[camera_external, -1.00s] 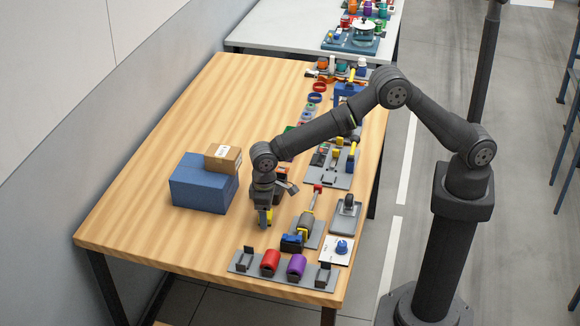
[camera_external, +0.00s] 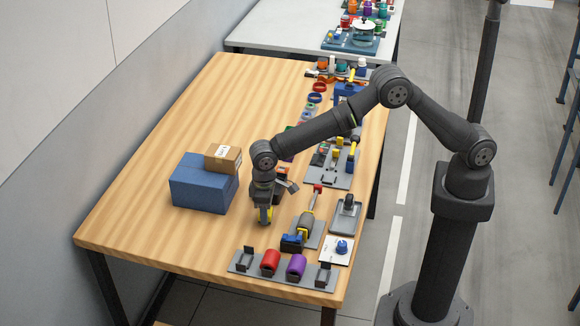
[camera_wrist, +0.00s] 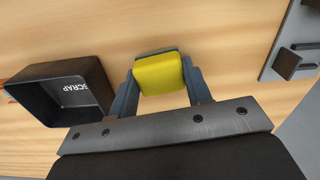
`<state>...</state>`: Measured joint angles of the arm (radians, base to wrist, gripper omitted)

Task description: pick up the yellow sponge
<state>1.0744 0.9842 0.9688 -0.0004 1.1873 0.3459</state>
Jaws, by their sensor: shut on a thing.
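The yellow sponge (camera_wrist: 158,74) sits between the two fingers of my gripper (camera_wrist: 160,88) in the wrist view, with a finger against each side. A darker layer shows along its far edge. In the external view my gripper (camera_external: 265,216) points down at the wooden table, right of the blue box, and only a little yellow of the sponge (camera_external: 271,213) shows. The gripper is shut on the sponge. I cannot tell whether the sponge still touches the table.
A dark bin marked SCRAP (camera_wrist: 88,88) stands close left of the gripper in the wrist view. A blue box (camera_external: 200,187) with a cardboard box (camera_external: 223,157) on it stands to the left. A rack with red and purple cylinders (camera_external: 283,268) lies in front.

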